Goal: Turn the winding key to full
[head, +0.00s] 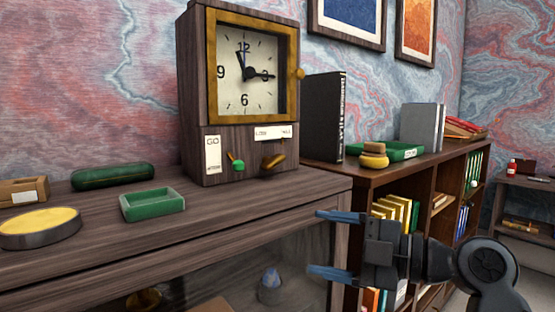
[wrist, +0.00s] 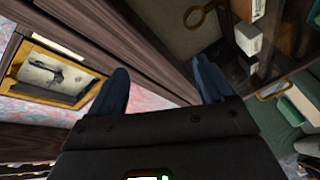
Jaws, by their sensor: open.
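A dark wooden clock (head: 238,90) with a gold-framed dial stands on the desk. On its lower front, at the right, is a brass winding key (head: 273,161), tilted, under a small white label (head: 273,132). My gripper (head: 338,244) is open and empty, in front of the desk's right end, below and to the right of the key. In the wrist view, the two blue fingers (wrist: 160,85) are spread apart with nothing between them. The clock's gold-framed dial (wrist: 55,75) shows at the left there; I cannot make out the key in that view.
A green knob (head: 237,165) with a GO label is left of the key. A green tray (head: 152,204), a green case (head: 112,176) and a round yellow-topped tin (head: 40,228) lie on the desk's left. A bookshelf (head: 365,172) stands behind my arm. The desk edge is near my gripper.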

